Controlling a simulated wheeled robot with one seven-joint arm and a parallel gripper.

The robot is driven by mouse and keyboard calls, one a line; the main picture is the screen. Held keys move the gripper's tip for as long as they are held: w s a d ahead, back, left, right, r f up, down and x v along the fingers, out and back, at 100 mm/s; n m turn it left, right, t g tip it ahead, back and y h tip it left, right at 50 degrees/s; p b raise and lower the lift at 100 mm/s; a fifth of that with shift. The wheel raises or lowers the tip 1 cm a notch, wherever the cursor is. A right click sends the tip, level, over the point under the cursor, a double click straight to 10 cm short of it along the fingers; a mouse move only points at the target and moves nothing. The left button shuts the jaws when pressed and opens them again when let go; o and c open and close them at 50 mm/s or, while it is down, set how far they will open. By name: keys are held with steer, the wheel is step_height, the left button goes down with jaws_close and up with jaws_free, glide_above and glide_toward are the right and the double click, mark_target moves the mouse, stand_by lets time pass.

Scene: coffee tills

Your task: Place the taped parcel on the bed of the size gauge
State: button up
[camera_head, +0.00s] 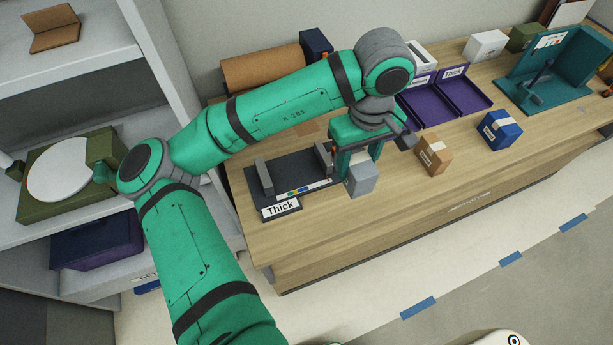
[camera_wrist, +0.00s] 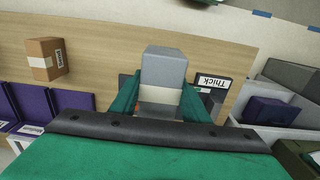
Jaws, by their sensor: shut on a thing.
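A grey box-shaped parcel (camera_head: 363,181) with a pale tape-like band, clearer in the wrist view (camera_wrist: 164,68), is between the two green fingers of my gripper (camera_head: 360,160). The gripper is shut on it. The parcel is just right of the size gauge (camera_head: 281,206), a dark bed with upright grey blocks, a coloured scale strip and a "Thick" sign. In the wrist view, the gauge's "Thick" sign (camera_wrist: 212,81) shows right of the parcel. I cannot tell whether the parcel touches the table.
A brown box (camera_head: 434,155) and a blue box (camera_head: 496,130) stand to the right on the wooden table (camera_head: 440,193). Purple trays (camera_head: 475,113) and a teal stand (camera_head: 566,70) are behind. A shelf with a green scale (camera_head: 102,146) is at left. The table front is clear.

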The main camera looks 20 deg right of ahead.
steer(key=w+a+f, duration=0.4)
steer(key=a+f, duration=0.1)
steer(key=w+a+f, duration=0.2)
steer(key=a+f, duration=0.1)
steer(key=shift+w+a, duration=0.1)
steer(key=shift+w, duration=0.2)
steer(key=shift+w+a+f, duration=0.1)
steer(key=shift+a+f, duration=0.1)
steer(key=shift+f, duration=1.6)
steer(key=o, duration=1.2)
steer(key=shift+f, duration=0.1)
step_height(320, 180, up, 12)
steer(key=shift+w+r, duration=0.1)
steer(key=shift+r, duration=0.05)
